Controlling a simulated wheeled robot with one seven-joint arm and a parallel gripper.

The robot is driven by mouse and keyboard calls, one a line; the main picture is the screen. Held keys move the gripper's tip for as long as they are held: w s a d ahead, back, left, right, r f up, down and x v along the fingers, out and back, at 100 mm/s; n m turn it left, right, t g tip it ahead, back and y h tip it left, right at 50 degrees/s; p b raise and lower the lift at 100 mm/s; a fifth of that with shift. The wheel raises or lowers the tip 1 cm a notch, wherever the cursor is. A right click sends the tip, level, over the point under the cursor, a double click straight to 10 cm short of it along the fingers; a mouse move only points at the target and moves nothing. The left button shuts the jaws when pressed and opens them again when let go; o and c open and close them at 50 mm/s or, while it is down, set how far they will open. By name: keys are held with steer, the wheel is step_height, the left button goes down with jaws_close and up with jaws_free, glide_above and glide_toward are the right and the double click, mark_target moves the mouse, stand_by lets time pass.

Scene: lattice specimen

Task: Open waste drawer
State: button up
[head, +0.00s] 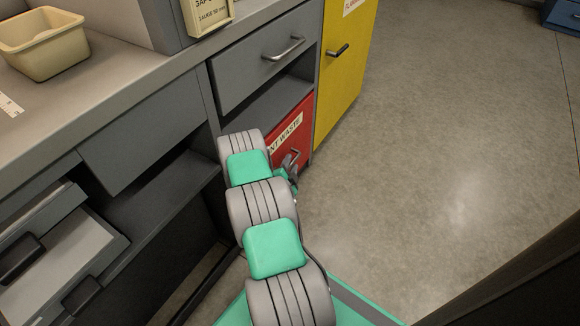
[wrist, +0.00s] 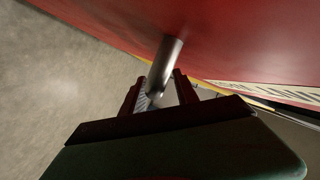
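The red waste drawer (head: 291,130) is at the lower right of the grey cabinet, with a white label partly reading "NT WASTE". It looks closed, its front level with the cabinet. Its red front fills the top of the wrist view (wrist: 240,40). The metal handle (wrist: 166,62) sticks out from it. My gripper (wrist: 159,78) is at the handle, with its two dark fingers apart on either side of it. A gap shows beside the handle, so I see no firm grip. In the head view my gripper (head: 288,168) is partly hidden behind my arm.
A grey drawer (head: 262,60) with a bar handle is above an open shelf over the red drawer. A yellow cabinet (head: 345,75) stands to its right. An open drawer (head: 75,262) is at lower left. A beige bin (head: 45,58) sits on the counter. The floor at right is clear.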

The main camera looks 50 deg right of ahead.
jaws_close()
stand_by(0.3)
stand_by(1.1)
